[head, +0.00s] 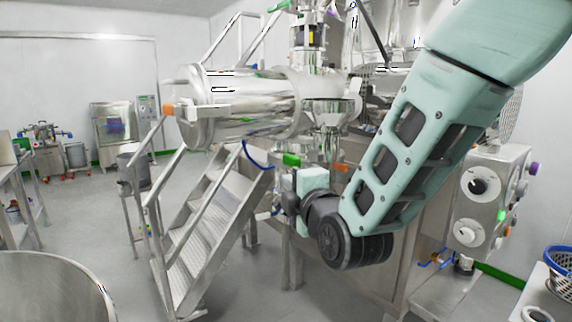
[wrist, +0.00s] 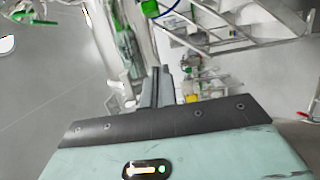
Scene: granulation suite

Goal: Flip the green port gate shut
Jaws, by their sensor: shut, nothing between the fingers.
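A green block-shaped handle (head: 291,160), likely the green port gate, shows in the head view just left of the steel piping under the funnel. It appears just above my pale-green gripper body; I cannot tell whether they touch. My gripper's fingers (wrist: 161,77) are together and empty in the wrist view, pointing at the steel machinery. The wrist view shows a green part (wrist: 149,8) at the top and another green part (wrist: 124,43) left of the fingers; which one is the gate is unclear.
Metal steps (head: 212,215) with rails stand left of my gripper. A steel cylinder (head: 240,103) and funnel (head: 327,108) are above it. A control box (head: 488,200) is at right and a round steel vessel (head: 55,290) at front left. The floor at left is open.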

